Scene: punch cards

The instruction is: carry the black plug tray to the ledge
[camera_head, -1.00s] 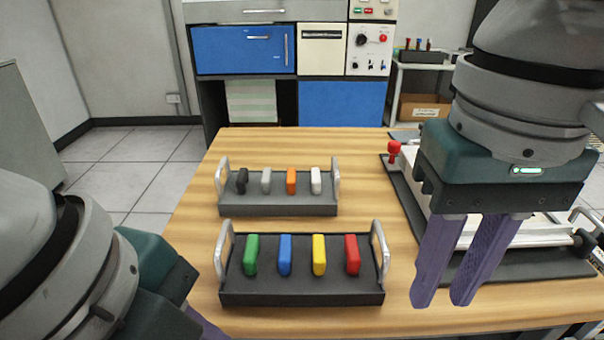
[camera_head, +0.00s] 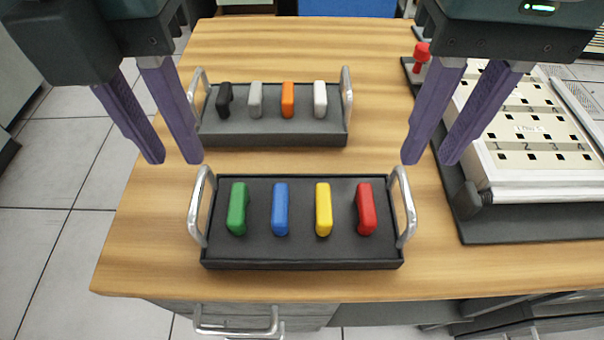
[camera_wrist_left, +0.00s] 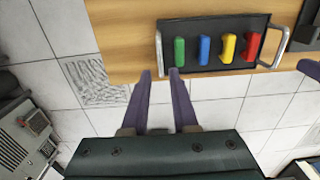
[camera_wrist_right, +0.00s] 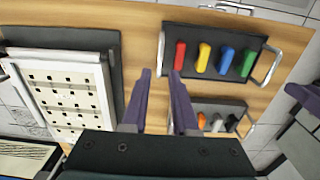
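Two dark plug trays with silver end handles sit on the wooden table. The front tray (camera_head: 300,255) holds green, blue, yellow and red plugs; it also shows in the left wrist view (camera_wrist_left: 215,68) and the right wrist view (camera_wrist_right: 213,72). The rear tray (camera_head: 285,135) holds black, grey, orange and white plugs. My left gripper (camera_head: 174,162) is open and empty, above and left of the front tray's left handle (camera_head: 198,205). My right gripper (camera_head: 428,162) is open and empty, above and right of its right handle (camera_head: 404,205). I cannot identify the ledge in these frames.
A white card punch device (camera_head: 535,180) on a dark base fills the table's right side, close to my right gripper, with a red knob (camera_head: 421,52) behind. The table's front edge lies just before the front tray. A drawer handle (camera_head: 236,330) sticks out below.

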